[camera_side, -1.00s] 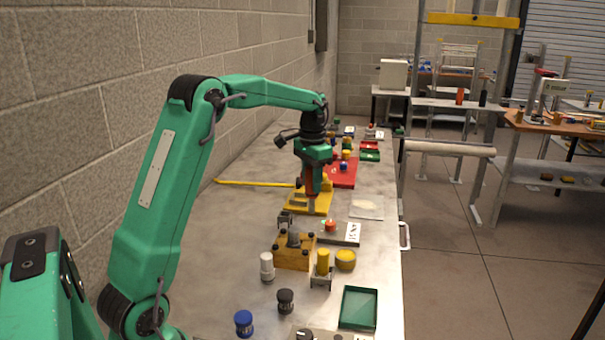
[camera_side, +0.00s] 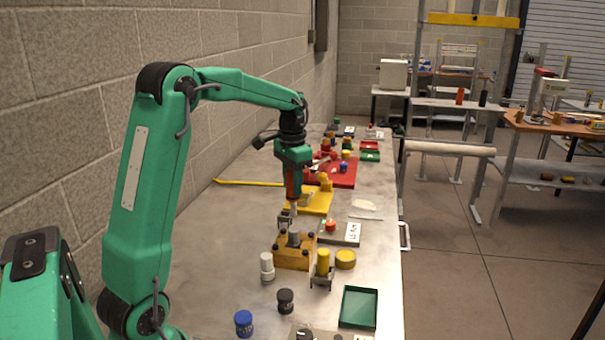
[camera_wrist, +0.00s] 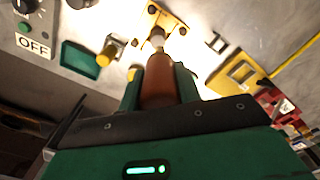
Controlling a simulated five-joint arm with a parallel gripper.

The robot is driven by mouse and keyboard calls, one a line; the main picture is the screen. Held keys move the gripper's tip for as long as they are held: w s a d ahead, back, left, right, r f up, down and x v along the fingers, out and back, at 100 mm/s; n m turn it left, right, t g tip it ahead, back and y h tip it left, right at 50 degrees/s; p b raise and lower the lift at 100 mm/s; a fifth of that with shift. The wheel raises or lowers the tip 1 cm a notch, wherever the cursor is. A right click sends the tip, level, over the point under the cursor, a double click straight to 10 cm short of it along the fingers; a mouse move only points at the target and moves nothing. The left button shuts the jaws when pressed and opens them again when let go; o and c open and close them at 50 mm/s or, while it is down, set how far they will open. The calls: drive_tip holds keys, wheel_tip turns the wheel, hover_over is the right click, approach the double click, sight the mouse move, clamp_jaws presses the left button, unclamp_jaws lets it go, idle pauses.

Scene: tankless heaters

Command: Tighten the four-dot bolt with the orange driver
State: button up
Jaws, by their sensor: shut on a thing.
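My gripper (camera_side: 293,178) is shut on the orange driver (camera_side: 295,190), which hangs nearly upright with its silver shaft pointing down. The driver's handle also shows between my fingers in the wrist view (camera_wrist: 158,88), its shaft running toward the wooden block (camera_wrist: 172,18). In the side view the wooden block (camera_side: 284,257) sits on the bench just below and nearer the camera than the shaft. It has dark bolts near its corners and a grey cylinder (camera_side: 294,238) in the middle. The shaft tip appears above and behind the block. Dot marks on the bolts are too small to read.
A yellow plate (camera_side: 318,205) lies behind the block, and a red mat (camera_side: 343,177) farther back. A bracket with a yellow cylinder (camera_side: 323,262) and a white bottle (camera_side: 267,266) flank the block. A green tray (camera_side: 358,307) lies nearer. The bench's left side is fairly clear.

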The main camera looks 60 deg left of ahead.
drive_tip(key=s, duration=0.6)
drive_tip(key=shift+d, duration=0.2)
drive_tip(key=shift+f, duration=0.2)
drive_tip(key=shift+f, duration=3)
drive_tip(key=shift+f, duration=0.6)
idle(1.2)
drive_tip(key=shift+r, duration=0.1)
wheel_tip(320, 180, up, 7)
idle(1.3)
drive_tip(key=shift+w+a, duration=0.1)
